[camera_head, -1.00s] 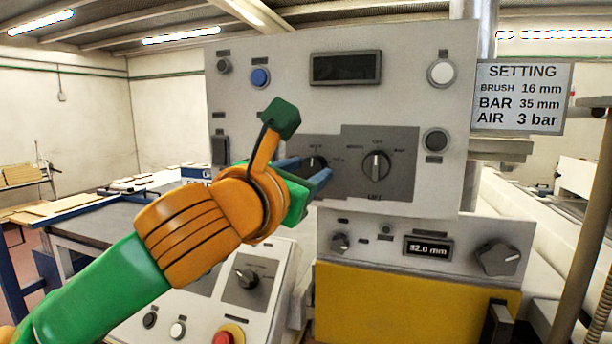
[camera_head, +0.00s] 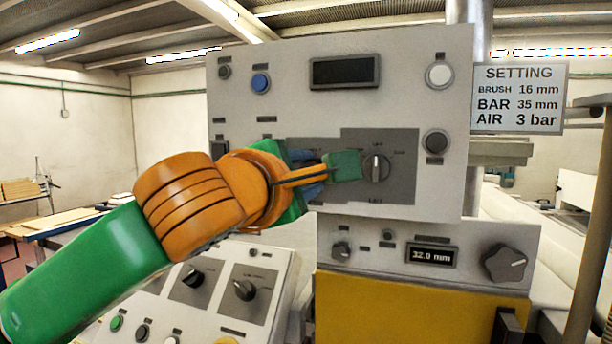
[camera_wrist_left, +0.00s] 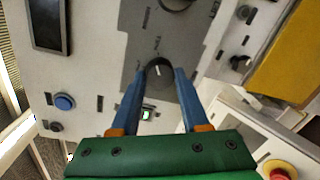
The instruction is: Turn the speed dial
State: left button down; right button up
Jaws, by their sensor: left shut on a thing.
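The upright control panel (camera_head: 290,110) carries a grey plate (camera_head: 400,190) with two black dials. My left gripper (camera_head: 314,170) is at the left dial. In the left wrist view, the blue fingers (camera_wrist_left: 159,80) are closed on both sides of this left dial (camera_wrist_left: 158,68), whose white pointer mark shows between them. In the head view my wrist hides that dial. The right dial (camera_head: 375,167) is free, its white mark about upright; part of it shows at the top of the wrist view (camera_wrist_left: 174,4). The small labels are too blurred to tell which is the speed dial. My right gripper is out of view.
A sign (camera_head: 519,97) reads brush 16 mm, bar 35 mm, air 3 bar. Below the panel, a unit with a display (camera_head: 431,255) reads 32.0 mm and has a large knob (camera_head: 505,262). A sloped console (camera_head: 235,320) with dials and buttons stands lower left.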

pick_arm(q)
jog(key=shift+m, duration=1.1)
jog(key=shift+c, duration=2)
grip_release()
jog(key=b+v, duration=0.3)
jog(key=v, duration=0.4)
jog(key=shift+b, duration=0.35)
jog(key=shift+d, duration=0.1)
